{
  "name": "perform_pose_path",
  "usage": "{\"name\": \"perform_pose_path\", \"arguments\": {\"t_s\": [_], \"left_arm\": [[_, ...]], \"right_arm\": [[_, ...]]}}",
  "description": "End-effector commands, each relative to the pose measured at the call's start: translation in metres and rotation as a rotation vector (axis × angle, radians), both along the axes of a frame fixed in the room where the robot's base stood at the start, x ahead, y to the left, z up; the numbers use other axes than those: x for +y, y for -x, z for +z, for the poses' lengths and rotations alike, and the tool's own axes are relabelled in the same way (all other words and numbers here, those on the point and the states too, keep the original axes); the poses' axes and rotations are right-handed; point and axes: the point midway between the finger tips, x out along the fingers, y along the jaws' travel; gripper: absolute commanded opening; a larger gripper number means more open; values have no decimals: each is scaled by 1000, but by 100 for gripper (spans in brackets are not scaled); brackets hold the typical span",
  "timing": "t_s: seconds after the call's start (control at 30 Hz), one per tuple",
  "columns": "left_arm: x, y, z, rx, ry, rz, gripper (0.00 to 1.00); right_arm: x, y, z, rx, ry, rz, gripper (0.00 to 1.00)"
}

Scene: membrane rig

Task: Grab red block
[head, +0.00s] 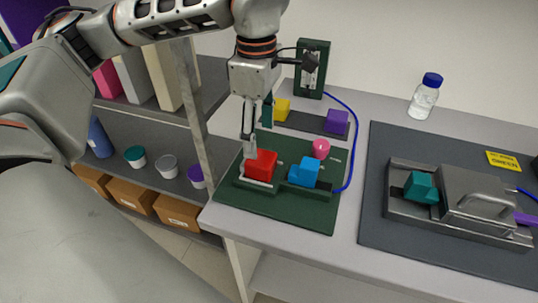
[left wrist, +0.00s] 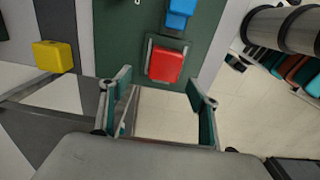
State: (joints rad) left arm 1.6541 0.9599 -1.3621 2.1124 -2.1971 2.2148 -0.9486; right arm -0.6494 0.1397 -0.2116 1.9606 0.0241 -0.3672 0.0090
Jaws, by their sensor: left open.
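The red block (head: 262,165) sits in a small metal frame on the dark green mat (head: 290,215), left of a blue block (head: 304,172). In the left wrist view the red block (left wrist: 166,64) lies just beyond the fingertips, roughly in line with the gap between them. My left gripper (head: 255,142) points down at the red block from above and behind, its fingers spread. In the left wrist view the left gripper (left wrist: 158,82) is open with nothing between its fingers. Whether a fingertip touches the block or its frame is not clear. My right gripper is not in view.
A pink knob (head: 321,148) stands behind the blue block. A yellow block (head: 282,106) and a purple block (head: 337,121) sit on a dark strip farther back. A blue tube (head: 355,130) curves along the mat's right side. A metal rig (head: 465,200) stands at right.

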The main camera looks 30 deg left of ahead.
Motion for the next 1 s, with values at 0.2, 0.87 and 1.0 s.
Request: {"name": "perform_pose_path", "arguments": {"t_s": [0.2,0.87,1.0], "left_arm": [[-2,2,-24,3,1,-1,61],[-8,6,-71,2,1,0,58],[-8,6,-70,2,1,0,22]], "right_arm": [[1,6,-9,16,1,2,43],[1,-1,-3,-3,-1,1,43],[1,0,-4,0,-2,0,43]]}}
